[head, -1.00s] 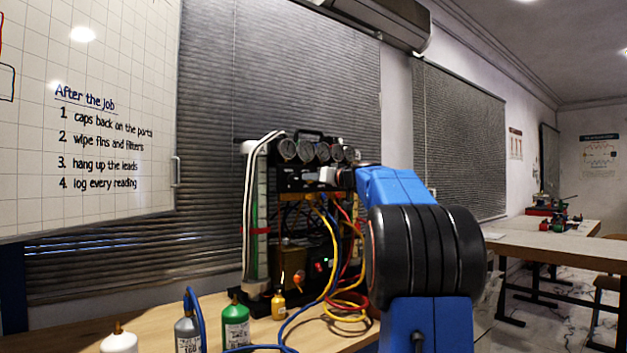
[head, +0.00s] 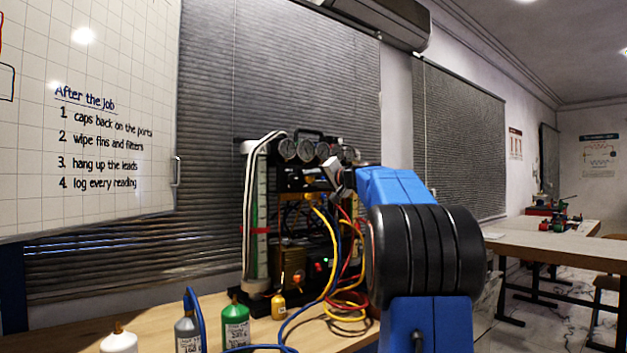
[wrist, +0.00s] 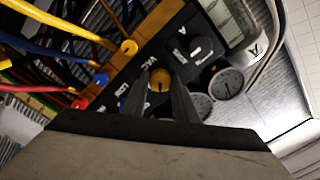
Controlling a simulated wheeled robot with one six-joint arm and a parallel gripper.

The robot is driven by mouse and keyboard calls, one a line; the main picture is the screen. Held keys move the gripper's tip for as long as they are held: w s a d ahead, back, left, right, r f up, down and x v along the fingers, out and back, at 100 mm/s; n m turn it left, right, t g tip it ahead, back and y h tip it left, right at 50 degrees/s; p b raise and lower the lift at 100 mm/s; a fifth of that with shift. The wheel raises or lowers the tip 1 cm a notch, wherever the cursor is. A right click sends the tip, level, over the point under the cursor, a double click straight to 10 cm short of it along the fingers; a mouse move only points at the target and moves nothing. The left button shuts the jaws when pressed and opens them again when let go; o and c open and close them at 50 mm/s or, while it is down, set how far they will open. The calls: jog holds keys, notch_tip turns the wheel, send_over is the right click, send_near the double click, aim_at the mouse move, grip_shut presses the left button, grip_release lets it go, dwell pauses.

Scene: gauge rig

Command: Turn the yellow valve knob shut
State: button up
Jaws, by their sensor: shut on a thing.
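The yellow valve knob (wrist: 159,80) shows in the wrist view on the dark front panel of the gauge rig, between my two fingertips. My gripper (wrist: 164,98) is shut on the knob, with one dark finger on each side of it. In the head view the gauge rig (head: 290,180) stands on the bench, with round gauges along its top. My blue arm covers the rig's right side there, and the yellow knob cannot be made out in that view.
Yellow, blue and red hoses (head: 328,255) hang from the rig to the bench (head: 265,330). In the wrist view a gauge (wrist: 228,83) sits close right of the knob.

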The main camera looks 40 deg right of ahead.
jog(key=m, duration=0.4)
jog(key=shift+d+m, duration=0.1)
jog(key=shift+m, duration=0.2)
jog(key=m, duration=0.4)
jog(key=shift+f+m, duration=0.1)
jog(key=shift+m, duration=0.2)
jog(key=o, duration=1.1)
jog(key=shift+c, duration=0.2)
jog(key=shift+s, duration=0.1)
jog(key=s, duration=1.7)
jog(key=shift+s, duration=0.15)
